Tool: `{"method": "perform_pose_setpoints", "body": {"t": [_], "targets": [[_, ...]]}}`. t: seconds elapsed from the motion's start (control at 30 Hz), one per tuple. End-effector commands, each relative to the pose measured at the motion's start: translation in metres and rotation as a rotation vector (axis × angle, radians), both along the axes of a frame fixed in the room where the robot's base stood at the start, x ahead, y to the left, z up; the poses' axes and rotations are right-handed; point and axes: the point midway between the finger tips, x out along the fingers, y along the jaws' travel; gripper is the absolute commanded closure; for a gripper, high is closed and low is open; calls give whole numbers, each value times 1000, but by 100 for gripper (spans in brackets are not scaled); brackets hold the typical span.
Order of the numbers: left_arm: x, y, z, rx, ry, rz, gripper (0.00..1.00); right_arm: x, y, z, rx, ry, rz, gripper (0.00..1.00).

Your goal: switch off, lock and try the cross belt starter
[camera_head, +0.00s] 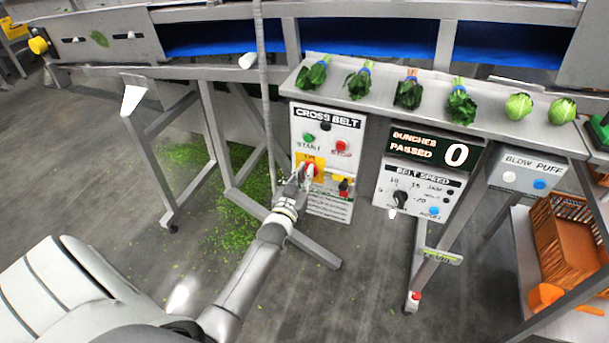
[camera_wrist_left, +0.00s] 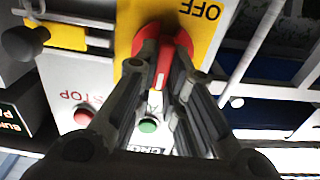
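The cross belt starter (camera_head: 326,122) is a light box with a green START button (camera_head: 309,138) and a red STOP button (camera_head: 341,146). Below them, a red rotary switch (camera_wrist_left: 163,62) sits on a yellow plate (camera_wrist_left: 125,30) marked OFF. My left gripper (camera_head: 303,172) is at this switch, its fingers closed in on both sides of the red handle; which mark the handle points to is unclear. My right gripper is out of view.
Greens lie on the ledge above. A grey frame leg (camera_head: 290,225) stands close behind my left arm. Cut leaves litter the floor.

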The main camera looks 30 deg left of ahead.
Motion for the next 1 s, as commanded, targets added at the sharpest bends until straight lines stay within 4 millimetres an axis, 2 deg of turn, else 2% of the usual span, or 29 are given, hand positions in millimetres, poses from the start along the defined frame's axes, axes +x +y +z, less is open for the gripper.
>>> {"method": "perform_pose_setpoints", "body": {"t": [0.47, 1.0], "targets": [[0, 1, 0, -76, -18, -1, 100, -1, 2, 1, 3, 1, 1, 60], [-2, 5, -2, -522, -125, 0, 100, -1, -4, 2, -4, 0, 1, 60]]}}
